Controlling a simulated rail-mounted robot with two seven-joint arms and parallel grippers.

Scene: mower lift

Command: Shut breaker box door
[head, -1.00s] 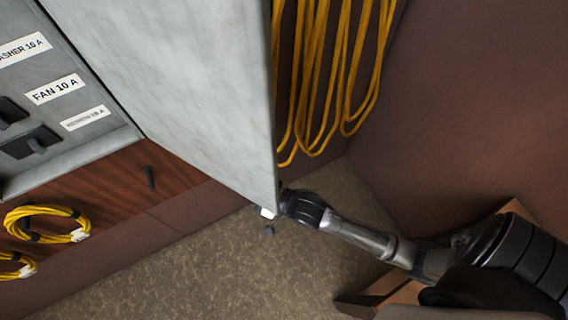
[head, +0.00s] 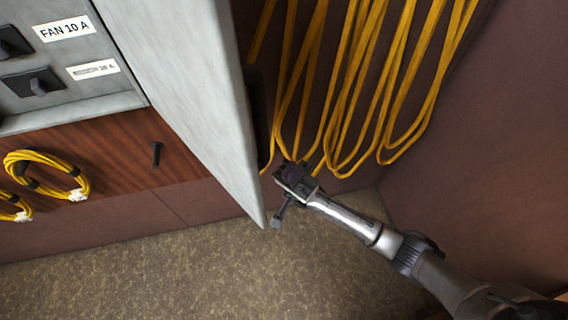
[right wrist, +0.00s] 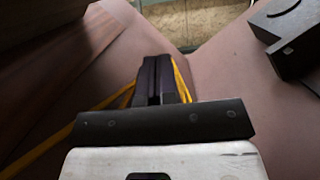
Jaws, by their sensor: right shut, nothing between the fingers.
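The breaker box door (head: 185,85) is a grey metal panel standing open, swung out from the box. The breaker box (head: 75,100) is at the left of the head view, with labels and dark switches inside. My right gripper (head: 284,200) is just right of the door's lower outer corner, on its outer side, and looks apart from it. In the right wrist view its dark fingers (right wrist: 154,80) are together with nothing between them. I cannot make out the door for certain in the wrist view. My left gripper is out of view.
Yellow cable loops (head: 350,90) hang on the brown wall behind and right of the door, close to my right gripper. Coiled yellow cables (head: 48,175) and a black peg (head: 156,154) are on the wood panel below the box. The speckled floor (head: 190,270) is clear.

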